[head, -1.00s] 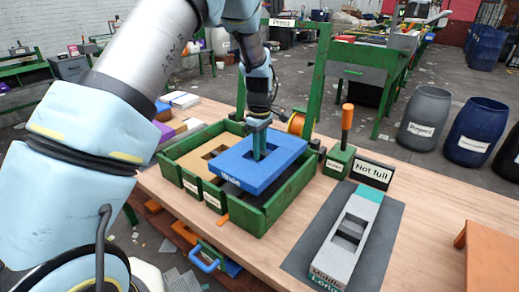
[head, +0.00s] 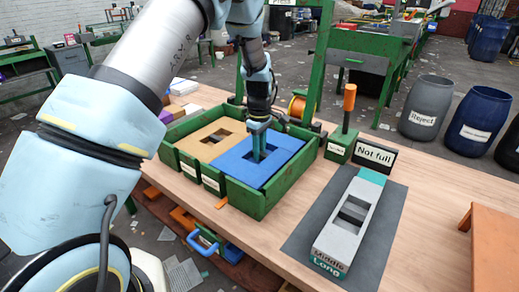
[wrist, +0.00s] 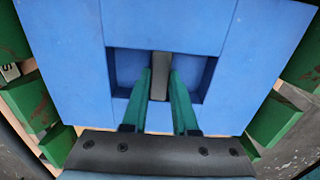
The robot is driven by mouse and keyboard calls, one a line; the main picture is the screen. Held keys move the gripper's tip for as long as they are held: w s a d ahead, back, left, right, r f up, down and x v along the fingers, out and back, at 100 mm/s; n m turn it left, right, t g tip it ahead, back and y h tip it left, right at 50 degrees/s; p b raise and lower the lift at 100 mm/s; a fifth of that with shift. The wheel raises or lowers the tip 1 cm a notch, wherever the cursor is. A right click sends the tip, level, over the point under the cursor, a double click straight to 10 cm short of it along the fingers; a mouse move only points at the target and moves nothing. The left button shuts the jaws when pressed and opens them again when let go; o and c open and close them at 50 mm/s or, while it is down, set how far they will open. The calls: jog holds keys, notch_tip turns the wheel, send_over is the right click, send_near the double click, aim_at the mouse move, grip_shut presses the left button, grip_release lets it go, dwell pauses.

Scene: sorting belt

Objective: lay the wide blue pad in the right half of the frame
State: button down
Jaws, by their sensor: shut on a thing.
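The wide blue pad (head: 273,167) lies flat inside the right half of the green frame (head: 272,203), its top below the frame's rim. It has a rectangular opening in the middle. My gripper (head: 260,155) points straight down into that opening and is shut on the pad at a narrow bar across it. In the wrist view the blue pad (wrist: 165,22) fills most of the picture, and my gripper (wrist: 160,85) has its green fingers on either side of the bar. The pad's underside is hidden.
A tan pad (head: 196,148) lies in the frame's left half. To the right, a grey block marked Middle Long (head: 335,235) lies on a dark mat (head: 385,215). A Not full sign (head: 374,155) and a green box with an orange handle (head: 342,143) stand behind it.

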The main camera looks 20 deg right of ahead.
jog(key=shift+f+b, duration=0.35)
jog(key=shift+f, duration=0.3)
jog(key=c, duration=0.6)
grip_release()
notch_tip(320, 180, up, 11)
jog(key=b, duration=0.2)
jog(key=shift+f, duration=0.15)
